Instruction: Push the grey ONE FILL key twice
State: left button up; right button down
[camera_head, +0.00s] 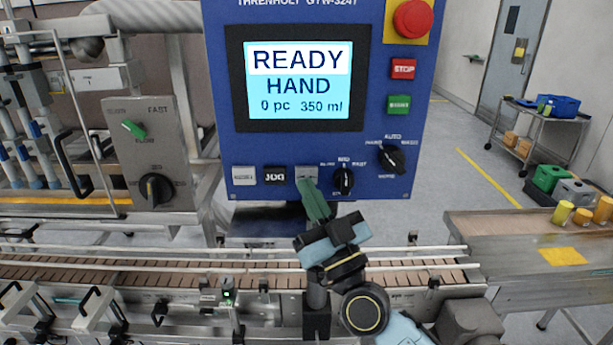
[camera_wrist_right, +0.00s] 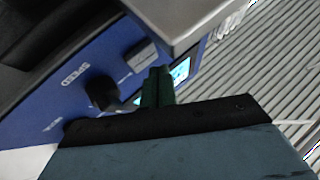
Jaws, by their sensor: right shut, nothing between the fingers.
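The blue control panel (camera_head: 215,120) faces me, with a row of keys along its lower edge. A grey key (camera_head: 306,172) sits right of the black JOG key (camera_head: 275,176); its lettering is not readable behind my fingertips. My right gripper (camera_head: 312,192) has its green fingers shut and empty, tips pointing up at the lower part of this key. I cannot tell whether they touch it. In the right wrist view the shut fingers (camera_wrist_right: 158,88) point toward the blue panel. The screen (camera_head: 298,82) reads READY, HAND, 0 pc, 350 ml. My left gripper is not in view.
A black knob (camera_head: 343,181) is close right of the grey key, and a mode knob (camera_head: 390,160) is farther right. A light key (camera_head: 243,176) is at the left. A red emergency button (camera_head: 413,18) is at top right. The conveyor (camera_head: 130,273) runs below.

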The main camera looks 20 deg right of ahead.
jog(key=shift+w, duration=0.1)
jog(key=shift+w+d, duration=0.1)
jog(key=shift+w, duration=0.2)
jog(key=shift+w+d, duration=0.15)
jog(key=shift+w, duration=0.25)
dwell(0.6)
jog(key=shift+s, duration=0.1)
jog(key=shift+s+a+p, duration=0.25)
jog(key=shift+s+p, duration=0.2)
jog(key=shift+s, duration=0.3)
jog(key=s+p, duration=0.1)
jog(key=s, duration=0.1)
jog(key=s+a+p, duration=0.1)
jog(key=s, duration=0.1)
jog(key=shift+s+a, duration=0.2)
jog(key=shift+s, duration=0.2)
